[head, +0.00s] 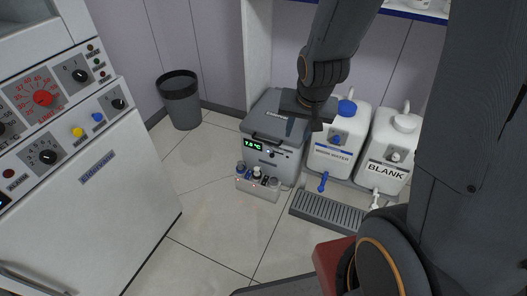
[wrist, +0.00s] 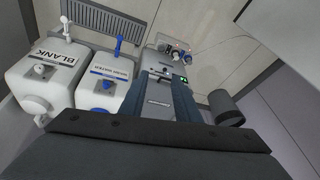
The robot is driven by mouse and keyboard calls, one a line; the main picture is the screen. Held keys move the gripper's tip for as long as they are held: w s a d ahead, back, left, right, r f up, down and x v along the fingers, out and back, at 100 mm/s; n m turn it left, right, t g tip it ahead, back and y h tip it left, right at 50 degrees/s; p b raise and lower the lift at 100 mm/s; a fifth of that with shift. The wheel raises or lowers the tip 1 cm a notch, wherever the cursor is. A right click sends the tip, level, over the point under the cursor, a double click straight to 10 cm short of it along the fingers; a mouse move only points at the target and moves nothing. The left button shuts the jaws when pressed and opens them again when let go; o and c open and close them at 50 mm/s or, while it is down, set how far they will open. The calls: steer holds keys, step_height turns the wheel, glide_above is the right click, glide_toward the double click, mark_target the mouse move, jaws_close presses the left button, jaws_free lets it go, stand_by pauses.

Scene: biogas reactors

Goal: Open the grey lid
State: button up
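The grey lid (head: 266,118) tops a grey box (head: 284,167) on the floor, with a green 7.0 °C display on its front. The lid appears shut. A dark handle bar (head: 268,138) runs along its front edge. My gripper (head: 303,130) points down over the right part of the lid, with its two fingers apart and nothing seen between them. In the wrist view the fingers of my gripper (wrist: 163,84) straddle part of the lid (wrist: 160,102) from above. I cannot tell whether they touch it. My gripper and forearm hide the lid's back right part.
A WASH WATER canister (head: 340,140) and a BLANK canister (head: 395,150) stand close to the box's right. A small tray with bottles (head: 258,185) sits before it, beside a floor grating (head: 325,210). A black bin (head: 180,100) stands left. A white cabinet (head: 90,200) fills the left side.

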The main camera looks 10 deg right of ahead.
steer(key=w+f+m+t+y+b, duration=0.1)
steer(key=w+f+m+t+b, duration=0.3)
steer(key=w+f+b, duration=0.65)
steer(key=w+f+m+t+y+b, duration=0.1)
steer(key=w+f+m+t+b, duration=0.55)
steer(key=f, duration=0.65)
steer(key=w+f+m+t+y+b, duration=0.1)
steer(key=w+f+m+t+b, duration=0.15)
steer(key=w+f+b, duration=0.75)
steer(key=w+a+f+b, duration=0.1)
steer(key=w+f+b, duration=0.2)
steer(key=w+b, duration=0.1)
steer(key=shift+w+a+g+b, duration=0.3)
steer(key=shift+w+g, duration=0.1)
steer(key=shift+w, duration=0.45)
jaws_close()
